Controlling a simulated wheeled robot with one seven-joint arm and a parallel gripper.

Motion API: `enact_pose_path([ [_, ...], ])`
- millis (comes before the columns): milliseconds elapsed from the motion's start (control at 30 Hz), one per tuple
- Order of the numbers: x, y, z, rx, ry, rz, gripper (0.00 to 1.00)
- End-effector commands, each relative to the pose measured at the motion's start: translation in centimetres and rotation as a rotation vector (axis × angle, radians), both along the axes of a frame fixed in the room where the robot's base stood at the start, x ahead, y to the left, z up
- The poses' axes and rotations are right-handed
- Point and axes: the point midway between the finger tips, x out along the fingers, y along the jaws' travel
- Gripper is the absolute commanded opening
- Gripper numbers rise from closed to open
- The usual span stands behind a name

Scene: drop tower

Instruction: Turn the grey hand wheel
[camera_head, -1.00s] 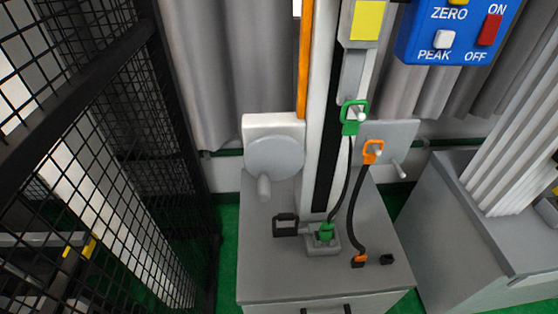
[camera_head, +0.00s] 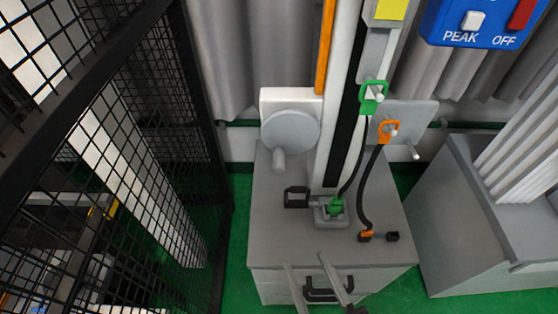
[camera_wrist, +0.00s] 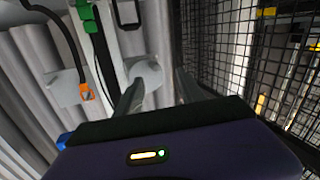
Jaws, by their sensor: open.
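The grey hand wheel (camera_head: 291,132) is a round disc on a white block at the left of the tower's foot. Its short handle (camera_head: 279,160) sticks out at the lower left of the disc. My gripper (camera_head: 306,262) shows at the bottom of the head view, its two fingers apart and empty in front of the grey cabinet. It is below the wheel in the picture and apart from it. In the wrist view the wheel (camera_wrist: 147,74) shows beyond and between the open fingers (camera_wrist: 160,85); its handle cannot be clearly made out there.
A black mesh fence (camera_head: 165,130) stands close on the left. The grey cabinet (camera_head: 275,225) carries a green plug (camera_head: 336,204) and an orange plug (camera_head: 366,235) with black cables. A grey plate with a peg (camera_head: 414,110) is right of the tower. A blue panel (camera_head: 480,22) hangs upper right.

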Motion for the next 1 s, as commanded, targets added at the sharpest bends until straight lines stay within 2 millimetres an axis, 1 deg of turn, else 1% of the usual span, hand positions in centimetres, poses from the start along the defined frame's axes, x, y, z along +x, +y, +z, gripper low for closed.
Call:
enact_pose_path([
  [33, 1.5, 1.8, 0.6, -0.005, -0.011, 0.019, 0.46],
  [200, 6.1, 6.5, 1.5, -0.026, -0.019, 0.023, 0.46],
  [300, 8.6, 8.5, 2.5, -0.026, -0.026, -0.011, 0.46],
  [400, 10.8, 9.7, 3.6, -0.011, -0.036, -0.075, 0.46],
  [467, 11.9, 9.7, 4.2, 0.006, -0.043, -0.129, 0.46],
  [533, 12.7, 8.9, 4.2, 0.030, -0.042, -0.198, 0.46],
  [633, 12.9, 7.1, 3.4, 0.064, -0.032, -0.283, 0.46],
  [733, 13.0, 5.8, 3.3, 0.112, -0.025, -0.337, 0.46],
  [867, 13.2, 5.4, 3.3, 0.159, -0.013, -0.353, 0.46],
  [1000, 14.6, 5.4, 3.5, 0.165, -0.013, -0.352, 0.46],
])
